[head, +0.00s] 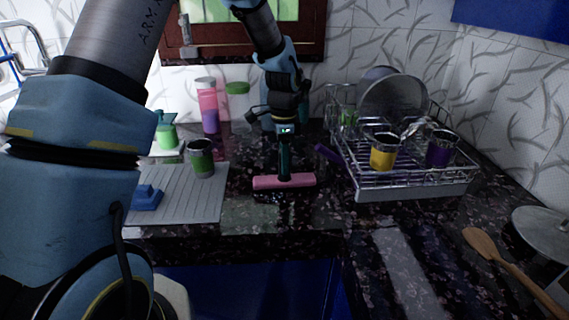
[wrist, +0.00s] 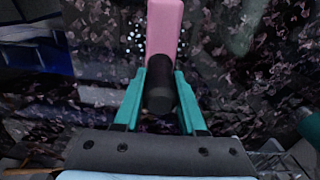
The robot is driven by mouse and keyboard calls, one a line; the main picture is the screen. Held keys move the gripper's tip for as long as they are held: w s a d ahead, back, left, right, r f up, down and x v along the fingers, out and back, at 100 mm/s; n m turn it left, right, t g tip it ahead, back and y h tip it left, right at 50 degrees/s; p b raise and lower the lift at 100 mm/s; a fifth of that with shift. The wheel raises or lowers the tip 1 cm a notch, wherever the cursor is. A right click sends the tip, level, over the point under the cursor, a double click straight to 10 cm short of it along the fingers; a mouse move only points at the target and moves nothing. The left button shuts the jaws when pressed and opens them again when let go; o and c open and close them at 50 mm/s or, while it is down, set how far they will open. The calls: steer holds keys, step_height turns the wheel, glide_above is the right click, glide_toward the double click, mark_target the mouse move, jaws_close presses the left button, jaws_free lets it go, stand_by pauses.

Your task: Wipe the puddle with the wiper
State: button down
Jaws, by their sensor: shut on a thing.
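The wiper has a pink bar-shaped head (head: 284,181) and a dark handle (wrist: 160,90). My gripper (head: 285,150) points down above the middle of the dark counter. Its teal fingers are shut on the handle, as the wrist view (wrist: 160,95) also shows. The pink head (wrist: 164,30) is at or just above the counter; I cannot tell if it touches. Small pale specks (wrist: 135,38) show on both sides of the head in the wrist view and may be the puddle. The puddle's outline is not clear, and the head hides part of that area.
A wire dish rack (head: 410,185) with cups and plates stands to the right. A grooved drainboard (head: 195,207) with a blue object (head: 147,197) and a green cup (head: 201,158) lies left. Bottles (head: 208,105) stand behind. A wooden spoon (head: 490,250) lies front right.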

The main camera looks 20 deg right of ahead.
steer(key=shift+w+d+p, duration=0.2)
steer(key=shift+w+d, duration=0.05)
steer(key=shift+w, duration=0.55)
steer(key=shift+w+d+p, duration=0.2)
steer(key=shift+w+d, duration=0.05)
steer(key=shift+w, duration=0.6)
steer(key=shift+w+d+p, duration=0.2)
steer(key=shift+w+d, duration=0.05)
steer(key=shift+w, duration=0.55)
steer(key=shift+s+d, duration=0.25)
steer(key=shift+d, duration=0.55)
steer(key=shift+s+a, duration=0.45)
steer(key=shift+s, duration=0.9)
steer(key=shift+s+a, duration=0.4)
steer(key=shift+s, duration=0.95)
steer(key=shift+s+a, duration=0.45)
steer(key=shift+s, duration=0.9)
step_height(320, 180, up, 6)
steer(key=p, duration=0.4)
steer(key=shift+w, duration=0.1)
